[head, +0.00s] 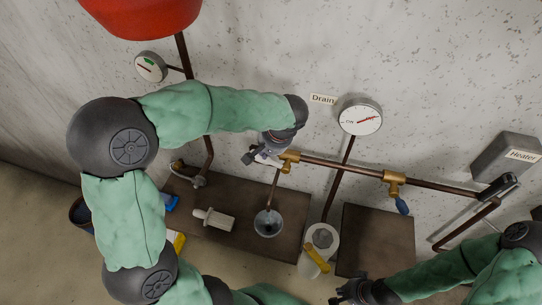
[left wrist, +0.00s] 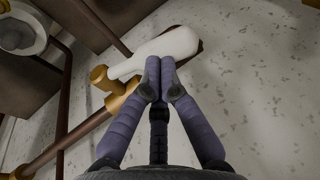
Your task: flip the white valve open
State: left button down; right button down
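The white valve handle (left wrist: 168,46) lies across the upper middle of the left wrist view, joined to a brass fitting (left wrist: 112,84) on the pipe. In the head view only a little white shows beside my left gripper (head: 256,157), which hides the rest. In the left wrist view my left gripper (left wrist: 160,66) has its fingertips together at the handle's lower edge, overlapping it in the picture. I see no part of the handle between the tips; whether they touch it is unclear. My right gripper (head: 346,291) is low in the head view, away from the valve; its fingers are too small to read.
A round gauge (head: 361,118), a "Drain" label (head: 322,99) and a "Heater" box (head: 508,156) are on the wall.

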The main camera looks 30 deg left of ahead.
aim_at(259, 156)
pick_arm(q)
jog(key=shift+s+a+f+h+b, duration=0.3)
jog(key=shift+a+f+h, duration=0.3)
jog(key=shift+h, duration=0.3)
jog(key=shift+a+f+t+h+b, duration=0.25)
jog(key=shift+f+t+h+b, duration=0.1)
jog(key=shift+h, duration=0.15)
jog(key=shift+a+f, duration=0.1)
jog(key=shift+f, duration=0.3)
pick_arm(e)
jog(key=shift+f, duration=1.05)
pick_arm(q)
jog(key=shift+s+f, duration=0.1)
pick_arm(e)
jog(key=shift+s, duration=0.1)
